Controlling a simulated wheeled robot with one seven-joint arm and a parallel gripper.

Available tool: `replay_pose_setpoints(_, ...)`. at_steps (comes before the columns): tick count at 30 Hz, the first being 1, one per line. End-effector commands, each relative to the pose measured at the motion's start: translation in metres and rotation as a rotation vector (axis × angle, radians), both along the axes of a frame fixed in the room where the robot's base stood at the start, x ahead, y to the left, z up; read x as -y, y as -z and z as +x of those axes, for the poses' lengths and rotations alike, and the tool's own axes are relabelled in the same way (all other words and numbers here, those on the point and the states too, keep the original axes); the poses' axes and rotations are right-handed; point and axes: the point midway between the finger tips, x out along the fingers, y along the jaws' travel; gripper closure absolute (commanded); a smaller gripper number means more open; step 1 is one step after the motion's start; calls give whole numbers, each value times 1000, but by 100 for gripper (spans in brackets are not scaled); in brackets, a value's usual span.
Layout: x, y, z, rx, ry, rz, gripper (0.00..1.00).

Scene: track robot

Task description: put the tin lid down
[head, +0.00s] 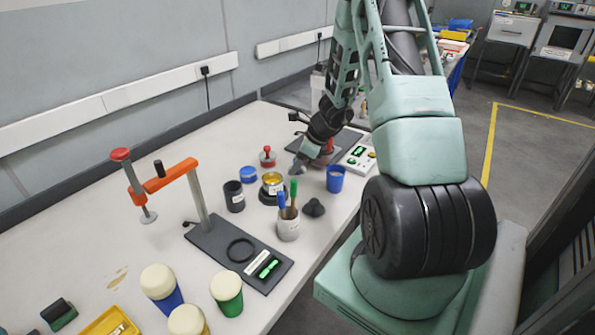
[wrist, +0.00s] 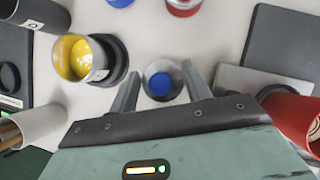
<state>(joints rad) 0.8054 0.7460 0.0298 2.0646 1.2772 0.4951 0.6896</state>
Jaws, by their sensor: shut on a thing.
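My gripper (head: 299,169) is over the far right part of the white table. In the wrist view its two grey fingers (wrist: 163,72) are shut on a small round grey piece with a blue centre, which I take to be the tin lid (wrist: 163,84). In the head view the lid is too small and too covered by the fingers to make out. An open tin with a yellow inside (head: 272,180) stands on a black base, to the left of and nearer than my gripper; it also shows in the wrist view (wrist: 76,57). The lid is apart from this tin.
Close by stand a dark cup (head: 234,196), a blue disc (head: 248,174), a red-topped tin (head: 267,157), a brush pot (head: 288,228), a dark cone (head: 313,208) and a blue cup (head: 335,181). A red cylinder (wrist: 296,122) is at right in the wrist view. Bare table lies left.

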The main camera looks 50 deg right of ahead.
Motion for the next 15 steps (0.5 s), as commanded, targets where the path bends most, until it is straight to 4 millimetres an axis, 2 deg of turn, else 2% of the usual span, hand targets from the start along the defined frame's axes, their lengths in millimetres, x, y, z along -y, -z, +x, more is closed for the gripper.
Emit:
replay_pose_setpoints(1,0,11,-1,-3,1,3,73)
replay_pose_setpoints(5,0,24,0,-1,1,2,73)
replay_pose_setpoints(15,0,27,0,0,0,0,73)
